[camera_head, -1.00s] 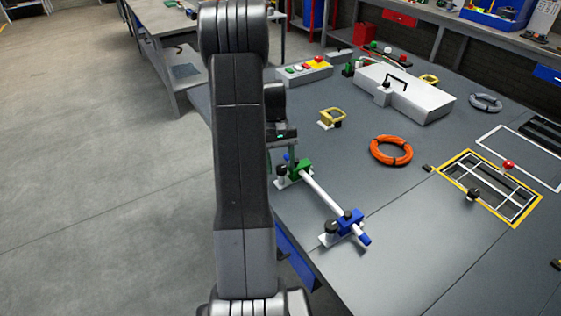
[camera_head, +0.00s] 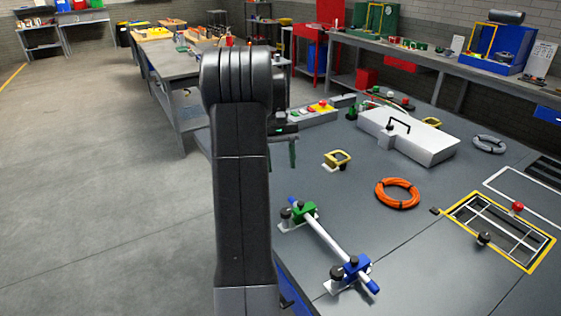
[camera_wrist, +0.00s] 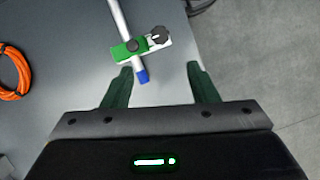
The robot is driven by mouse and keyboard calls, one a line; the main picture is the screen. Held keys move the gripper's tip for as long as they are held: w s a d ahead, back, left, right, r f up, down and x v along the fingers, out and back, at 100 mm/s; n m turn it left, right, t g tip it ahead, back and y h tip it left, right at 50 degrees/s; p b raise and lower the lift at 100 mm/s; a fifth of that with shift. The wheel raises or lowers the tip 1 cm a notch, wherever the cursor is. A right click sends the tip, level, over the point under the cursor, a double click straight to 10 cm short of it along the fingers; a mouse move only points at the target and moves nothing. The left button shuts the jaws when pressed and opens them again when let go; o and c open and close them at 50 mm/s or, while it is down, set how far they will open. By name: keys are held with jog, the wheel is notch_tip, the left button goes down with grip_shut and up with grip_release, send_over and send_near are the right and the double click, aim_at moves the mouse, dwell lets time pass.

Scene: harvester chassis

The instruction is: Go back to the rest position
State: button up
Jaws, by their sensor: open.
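My gripper (camera_wrist: 162,82) is open and empty in the wrist view, its two dark green fingers spread apart. In the head view my gripper (camera_head: 283,152) shows beside my arm, above the table edge, partly hidden by the arm. A white rod (camera_head: 325,238) lies in a green clamp (camera_head: 304,211) and a blue clamp (camera_head: 351,270) on the grey table. In the wrist view the green clamp (camera_wrist: 130,49) and the rod's blue end (camera_wrist: 142,76) are ahead of and between the fingers, apart from them.
The grey table (camera_head: 420,245) also bears an orange ring (camera_head: 397,194), a white case with a handle (camera_head: 425,142), a yellow-framed opening (camera_head: 500,232) and a button box (camera_head: 312,114). The floor (camera_head: 100,190) at the left is clear.

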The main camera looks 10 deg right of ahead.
aim_at(285, 210)
jog(key=shift+f, duration=0.1)
jog(key=p+x, duration=0.1)
jog(key=x, duration=1.2)
jog(key=shift+s+f, duration=0.2)
jog(key=shift+f, duration=0.15)
